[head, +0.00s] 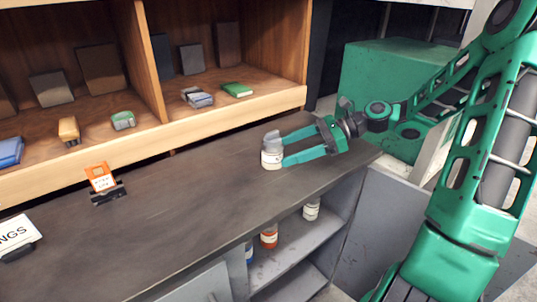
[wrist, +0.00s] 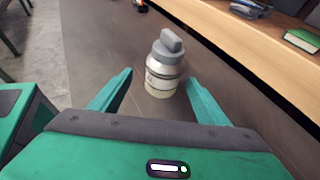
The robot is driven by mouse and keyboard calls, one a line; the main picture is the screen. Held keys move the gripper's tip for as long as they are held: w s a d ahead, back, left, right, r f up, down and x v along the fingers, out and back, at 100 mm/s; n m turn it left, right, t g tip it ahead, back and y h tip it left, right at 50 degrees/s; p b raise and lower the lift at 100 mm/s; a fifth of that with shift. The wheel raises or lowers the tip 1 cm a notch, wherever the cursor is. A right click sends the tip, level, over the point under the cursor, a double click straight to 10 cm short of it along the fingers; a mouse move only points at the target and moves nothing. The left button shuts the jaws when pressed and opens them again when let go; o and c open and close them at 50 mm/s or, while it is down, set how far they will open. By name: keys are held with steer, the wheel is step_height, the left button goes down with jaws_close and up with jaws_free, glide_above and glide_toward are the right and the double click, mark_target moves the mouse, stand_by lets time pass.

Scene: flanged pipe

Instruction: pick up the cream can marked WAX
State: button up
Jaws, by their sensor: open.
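A cream can (head: 270,159) with a grey, knobbed lid stands upright on the dark countertop, near its right end. It also shows in the wrist view (wrist: 160,84), with a label band whose lettering is too small to read. My gripper (head: 284,150) is open, low over the counter, reaching in from the right. In the wrist view its two green fingers (wrist: 159,80) lie on either side of the can, with the can between their tips. A gap shows on each side, so neither finger visibly grips it.
Under the counter, a shelf holds a pale can (head: 311,210), a red-banded can (head: 269,236) and a partly hidden blue one (head: 249,252). An orange sign (head: 101,178) stands left on the counter. The wooden cubby unit (head: 230,112) borders the back. The counter between is clear.

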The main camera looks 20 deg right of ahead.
mark_target(274, 154)
steer(key=shift+w+x, duration=0.1)
steer(key=shift+x, duration=1.2)
steer(key=shift+w+x, duration=0.15)
steer(key=shift+x, duration=1.15)
steer(key=shift+d, duration=0.1)
steer(key=c, duration=0.9)
